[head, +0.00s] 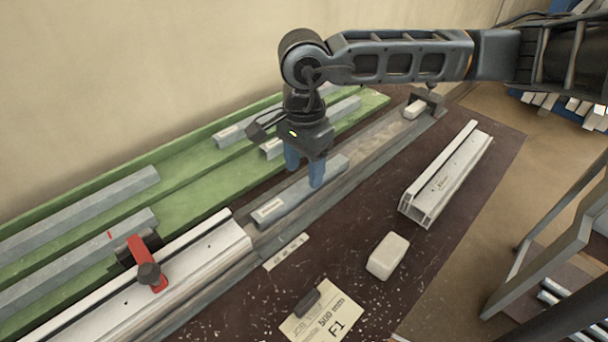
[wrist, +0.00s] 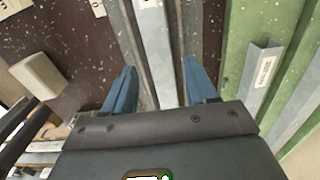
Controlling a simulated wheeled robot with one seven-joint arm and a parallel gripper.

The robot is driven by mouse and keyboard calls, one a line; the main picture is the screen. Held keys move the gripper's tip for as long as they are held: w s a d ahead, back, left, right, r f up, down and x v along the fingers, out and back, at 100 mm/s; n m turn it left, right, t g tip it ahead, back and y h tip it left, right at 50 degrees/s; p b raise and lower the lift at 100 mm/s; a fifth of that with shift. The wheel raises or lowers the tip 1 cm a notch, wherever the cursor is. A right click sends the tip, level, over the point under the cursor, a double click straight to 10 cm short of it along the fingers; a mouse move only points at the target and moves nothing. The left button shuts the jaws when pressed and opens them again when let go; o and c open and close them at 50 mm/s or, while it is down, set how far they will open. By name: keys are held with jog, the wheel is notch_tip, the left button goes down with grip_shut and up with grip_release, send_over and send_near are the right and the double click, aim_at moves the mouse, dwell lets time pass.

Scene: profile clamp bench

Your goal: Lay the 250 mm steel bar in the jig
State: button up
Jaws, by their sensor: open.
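A grey steel bar (head: 300,193) with a white end label lies lengthwise in the jig channel (head: 375,146), its near end close to a pale profile (head: 200,270). The label is too small to read, so I cannot confirm 250 mm. My gripper (head: 304,170) is open, its blue fingers on either side of the bar. In the wrist view the bar (wrist: 154,50) runs between the spread fingers (wrist: 160,75), with gaps showing on both sides. The gripper body hides part of the bar.
A red clamp (head: 147,262) stands over the pale profile. A dark end stop (head: 432,101) with a white block is at the far end. Several bars lie on the green rack (head: 190,190).

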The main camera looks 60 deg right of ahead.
aim_at(304, 184)
notch_tip(304, 184, up, 9)
dwell(0.3)
dwell(0.5)
